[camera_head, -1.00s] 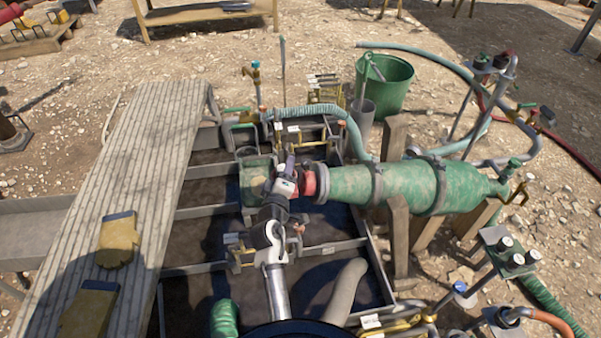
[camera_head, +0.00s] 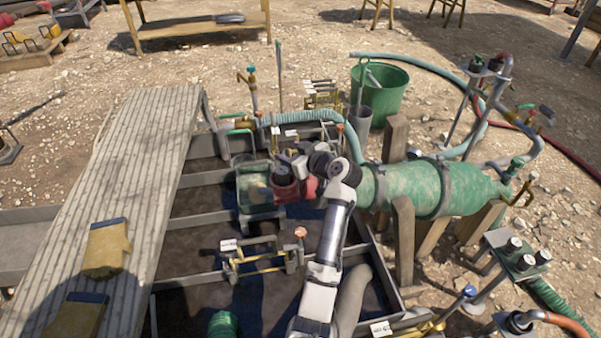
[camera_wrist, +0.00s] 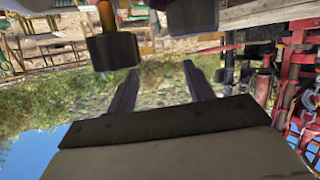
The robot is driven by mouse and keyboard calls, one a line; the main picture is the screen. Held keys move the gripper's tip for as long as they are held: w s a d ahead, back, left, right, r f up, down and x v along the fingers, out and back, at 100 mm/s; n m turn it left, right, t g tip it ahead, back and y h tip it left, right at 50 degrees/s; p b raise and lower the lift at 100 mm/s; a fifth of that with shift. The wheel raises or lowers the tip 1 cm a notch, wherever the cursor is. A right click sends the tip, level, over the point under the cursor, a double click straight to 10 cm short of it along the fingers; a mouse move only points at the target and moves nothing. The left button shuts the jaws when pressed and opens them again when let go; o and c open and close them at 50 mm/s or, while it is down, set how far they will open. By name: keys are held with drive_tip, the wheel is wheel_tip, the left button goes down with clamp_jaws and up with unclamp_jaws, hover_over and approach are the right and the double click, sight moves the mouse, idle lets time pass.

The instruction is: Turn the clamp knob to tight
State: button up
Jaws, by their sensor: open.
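In the head view, a small orange-red knob (camera_head: 300,232) stands on the right end of a yellow-barred clamp bracket (camera_head: 258,258) across the tank. I take it for the clamp knob, but its marking is too small to read. My arm reaches up past its right side and bends left above it, near the red fitting (camera_head: 310,187) at the green cylinder. My fingertips cannot be made out there. In the wrist view my gripper (camera_wrist: 160,68) is open, with its two dark fingers apart and nothing between them. A dark block (camera_wrist: 113,51) on an orange rod shows beside the left finger.
The green cylinder (camera_head: 430,188) rests on wooden supports at the right. Another yellow clamp set and a ribbed hose (camera_head: 300,117) lie at the tank's far end. The wrist view is upside down.

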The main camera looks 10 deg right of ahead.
drive_tip(key=s+d+y, duration=0.1)
drive_tip(key=d, duration=0.1)
drive_tip(key=s+d+f+b, duration=0.1)
drive_tip(key=s+d, duration=0.1)
drive_tip(key=d, duration=0.1)
drive_tip(key=s+d+f+y, duration=0.1)
drive_tip(key=d, duration=0.1)
drive_tip(key=shift+s+d+f+n+y, duration=0.15)
drive_tip(key=shift+s+d+n+y, duration=0.1)
drive_tip(key=shift+s+n+y, duration=0.1)
drive_tip(key=s+d+f+n+y+b, duration=0.1)
drive_tip(key=s+d+f+y, duration=0.15)
drive_tip(key=s+d, duration=0.5)
drive_tip(key=x, duration=0.4)
drive_tip(key=r+p+x, duration=0.1)
drive_tip(key=x, duration=0.4)
drive_tip(key=p+x, duration=0.1)
drive_tip(key=x, duration=0.3)
drive_tip(key=shift+s+a+r, duration=0.1)
drive_tip(key=shift+a+r, duration=0.1)
drive_tip(key=shift+a, duration=0.15)
drive_tip(key=shift+c, duration=0.4)
drive_tip(key=c, duration=0.9)
